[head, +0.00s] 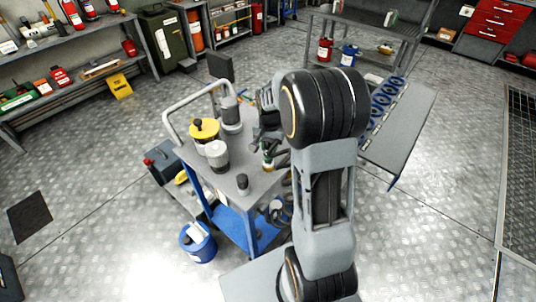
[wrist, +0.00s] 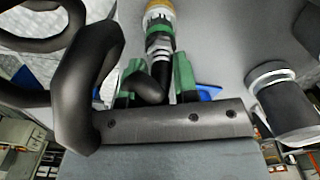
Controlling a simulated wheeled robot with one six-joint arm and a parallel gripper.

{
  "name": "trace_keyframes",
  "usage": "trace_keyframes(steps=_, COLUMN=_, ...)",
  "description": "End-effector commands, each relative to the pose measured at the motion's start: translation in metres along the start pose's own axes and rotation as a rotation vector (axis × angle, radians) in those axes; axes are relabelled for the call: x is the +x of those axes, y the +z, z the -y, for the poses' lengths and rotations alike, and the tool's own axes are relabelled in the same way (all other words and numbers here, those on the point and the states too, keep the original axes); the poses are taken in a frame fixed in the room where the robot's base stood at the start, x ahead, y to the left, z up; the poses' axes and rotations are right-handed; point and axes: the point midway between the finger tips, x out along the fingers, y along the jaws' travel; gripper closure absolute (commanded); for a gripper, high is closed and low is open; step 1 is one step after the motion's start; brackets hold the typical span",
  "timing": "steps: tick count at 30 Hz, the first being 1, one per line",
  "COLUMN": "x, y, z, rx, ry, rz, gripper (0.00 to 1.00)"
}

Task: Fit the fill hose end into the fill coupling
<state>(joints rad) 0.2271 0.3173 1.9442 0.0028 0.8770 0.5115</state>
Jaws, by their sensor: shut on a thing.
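My gripper (wrist: 157,84) is shut on the fill hose end (wrist: 160,44), with one green fingertip on each side of its black part. The hose end has metal collars, a green band and a yellowish tip pointing away from the gripper. A thick black hose (wrist: 85,75) loops at the left of the wrist view. In the head view the hose end (head: 268,157) shows small above the cart top, beside my arm, which hides much of the gripper. I cannot make out the fill coupling for certain in either view.
The grey cart (head: 228,184) carries a yellow-topped container (head: 204,130), a white-topped jar (head: 217,153) and a small dark cylinder (head: 242,184). A blue bucket (head: 198,243) stands on the floor beside it. A grey bench with blue rings (head: 386,100) is at the right.

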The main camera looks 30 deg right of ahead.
Motion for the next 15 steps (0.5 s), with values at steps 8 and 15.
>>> trace_keyframes(steps=8, x=-0.0007, y=0.0001, z=-0.0033, rx=-0.001, ry=0.008, rz=0.004, gripper=0.99)
trace_keyframes(steps=15, x=-0.0083, y=-0.0003, z=-0.003, rx=-0.002, ry=0.008, rz=0.002, gripper=1.0)
